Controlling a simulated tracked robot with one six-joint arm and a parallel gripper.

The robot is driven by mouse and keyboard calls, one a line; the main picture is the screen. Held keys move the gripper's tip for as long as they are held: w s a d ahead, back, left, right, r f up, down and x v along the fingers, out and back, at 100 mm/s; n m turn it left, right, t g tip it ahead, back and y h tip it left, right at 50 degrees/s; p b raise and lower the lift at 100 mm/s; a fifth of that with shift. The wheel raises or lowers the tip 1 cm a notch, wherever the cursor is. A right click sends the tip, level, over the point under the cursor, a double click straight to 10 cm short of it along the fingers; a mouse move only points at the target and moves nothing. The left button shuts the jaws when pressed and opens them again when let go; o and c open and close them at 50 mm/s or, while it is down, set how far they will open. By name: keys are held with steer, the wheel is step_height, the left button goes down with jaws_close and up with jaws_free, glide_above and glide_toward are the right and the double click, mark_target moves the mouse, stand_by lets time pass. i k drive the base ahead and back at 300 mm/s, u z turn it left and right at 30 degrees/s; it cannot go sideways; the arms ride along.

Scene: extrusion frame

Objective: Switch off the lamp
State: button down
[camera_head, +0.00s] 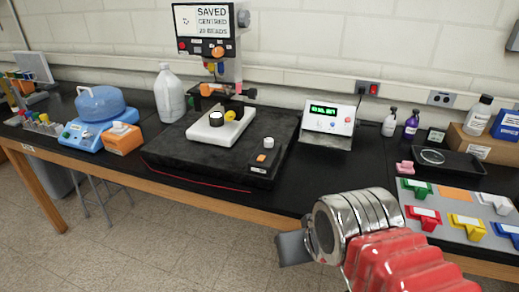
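No lamp is plainly recognisable in the head camera view. A dark wall switch box (367,88) with a red, lit-looking part sits on the wall strip behind the bench; I cannot tell whether it belongs to a lamp. My arm enters from the lower right, with a red ribbed sleeve and a metal end. My gripper (292,248) shows only as a grey piece at that metal end, in front of the bench's front edge and well apart from the wall switch. Its fingers cannot be made out, nor whether it holds anything.
A black machine base (178,163) with a display head (207,28) stands mid-bench. A white meter (328,121) with a green readout stands right of it. Bottles, a black tray (464,168) and coloured clips crowd the right. A blue-lidded device (98,103) stands left.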

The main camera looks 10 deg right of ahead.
mark_target(261, 158)
steer(key=u, duration=0.35)
steer(key=i, duration=1.25)
steer(key=u, duration=0.4)
